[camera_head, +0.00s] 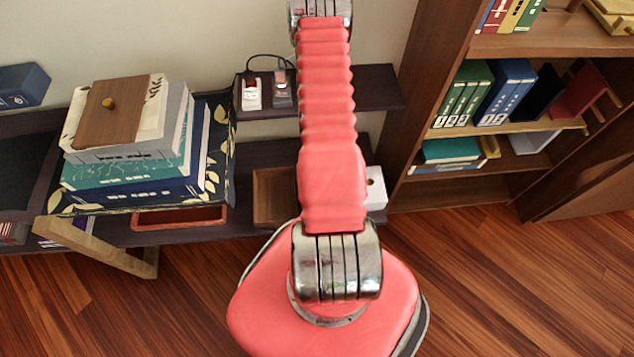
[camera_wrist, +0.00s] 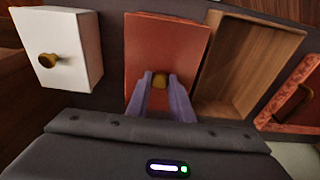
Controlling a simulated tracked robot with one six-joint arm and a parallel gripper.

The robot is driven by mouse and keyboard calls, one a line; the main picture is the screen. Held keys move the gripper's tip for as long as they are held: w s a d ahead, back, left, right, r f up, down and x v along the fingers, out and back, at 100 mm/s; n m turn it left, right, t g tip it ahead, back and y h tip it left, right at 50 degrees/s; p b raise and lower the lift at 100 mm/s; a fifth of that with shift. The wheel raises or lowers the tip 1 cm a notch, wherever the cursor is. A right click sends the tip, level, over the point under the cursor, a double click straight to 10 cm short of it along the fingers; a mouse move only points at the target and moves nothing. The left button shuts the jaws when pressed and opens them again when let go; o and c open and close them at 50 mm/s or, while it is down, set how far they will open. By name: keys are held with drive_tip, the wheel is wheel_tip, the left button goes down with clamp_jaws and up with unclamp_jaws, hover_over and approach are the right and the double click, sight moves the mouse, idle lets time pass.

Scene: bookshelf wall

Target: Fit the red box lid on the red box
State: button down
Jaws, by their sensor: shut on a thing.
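The red box lid (camera_wrist: 172,40) is a flat red panel with a brass knob in the wrist view. My gripper (camera_wrist: 160,85) is shut on that knob, one finger on each side. The lid is between a white lidded box and an open wooden box. I cannot tell whether it touches the shelf. The red box (camera_wrist: 298,74) is open at the right edge of the wrist view, beyond the wooden box and partly cut off. In the head view the red box (camera_head: 180,225) lies below the book stack. My arm hides the gripper and lid there.
The open wooden box (camera_wrist: 240,60) stands between the lid and red box. The white box (camera_wrist: 78,45) has a knob. A book stack (camera_head: 125,172) bears a wooden lid (camera_head: 110,110). An upper shelf (camera_head: 375,88) carries small devices (camera_head: 252,94). A bookcase (camera_head: 430,70) stands right.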

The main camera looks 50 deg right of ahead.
drive_tip(key=shift+f, duration=1)
idle(0.6)
drive_tip(key=c, duration=1.5)
unclamp_jaws()
drive_tip(key=shift+r, duration=0.1)
drive_tip(key=shift+s+a+r, duration=0.25)
drive_tip(key=shift+r, duration=2)
drive_tip(key=shift+s+a+r, duration=0.2)
drive_tip(key=shift+a+r, duration=0.1)
drive_tip(key=shift+r, duration=1.9)
drive_tip(key=shift+s+a+r, duration=0.25)
drive_tip(key=shift+r, duration=2)
